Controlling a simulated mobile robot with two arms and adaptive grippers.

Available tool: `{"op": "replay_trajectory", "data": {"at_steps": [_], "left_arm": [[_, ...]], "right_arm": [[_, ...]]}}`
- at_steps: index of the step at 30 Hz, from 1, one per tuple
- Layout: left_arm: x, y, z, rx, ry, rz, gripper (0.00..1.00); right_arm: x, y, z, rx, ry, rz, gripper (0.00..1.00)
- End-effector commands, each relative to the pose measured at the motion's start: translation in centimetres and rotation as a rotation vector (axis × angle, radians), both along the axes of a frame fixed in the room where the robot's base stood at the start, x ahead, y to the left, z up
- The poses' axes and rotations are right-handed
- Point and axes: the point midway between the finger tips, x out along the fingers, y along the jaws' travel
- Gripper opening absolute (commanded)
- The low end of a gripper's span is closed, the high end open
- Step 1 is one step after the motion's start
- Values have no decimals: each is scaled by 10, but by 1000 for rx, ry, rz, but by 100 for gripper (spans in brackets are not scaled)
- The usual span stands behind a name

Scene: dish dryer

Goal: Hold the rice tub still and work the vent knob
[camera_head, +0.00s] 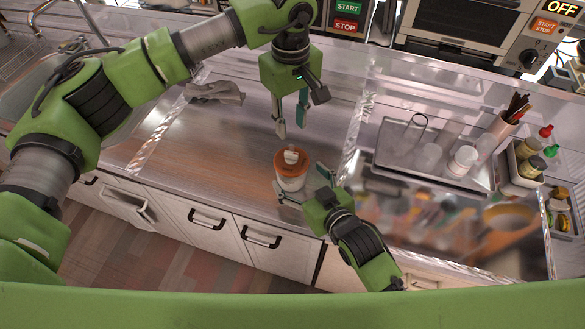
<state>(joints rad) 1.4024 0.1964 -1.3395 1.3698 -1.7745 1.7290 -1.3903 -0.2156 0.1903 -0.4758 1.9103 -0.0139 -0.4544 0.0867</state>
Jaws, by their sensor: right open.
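The rice tub (291,182) stands upright on the counter near its front edge. It is a white cup with printing and an orange-brown lid (281,160). The pale vent knob (291,154) sits on top of the lid. My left gripper (290,128) points down above the tub, its fingers apart and empty, clear of the knob. My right gripper (299,177) is open at the tub's lower right. One finger is in front of the tub and the other to its right. I cannot tell whether either finger touches it.
A grey folded item (215,92) lies at the back left. Appliances line the back. The counter left of the tub is clear.

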Motion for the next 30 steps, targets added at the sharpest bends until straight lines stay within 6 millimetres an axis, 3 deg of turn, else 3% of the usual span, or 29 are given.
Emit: {"op": "replay_trajectory", "data": {"at_steps": [9,21,22,28,29,30], "left_arm": [[0,0,0,0,0,0,28],[0,0,0,0,0,0,28],[0,0,0,0,0,0,28],[0,0,0,0,0,0,28],[0,0,0,0,0,0,28],[0,0,0,0,0,0,38]], "right_arm": [[37,20,-18,0,0,1,78],[44,23,-21,0,0,1,78],[44,23,-21,0,0,1,75],[44,23,-21,0,0,1,24],[44,23,-21,0,0,1,24],[43,23,-21,0,0,1,24]]}}
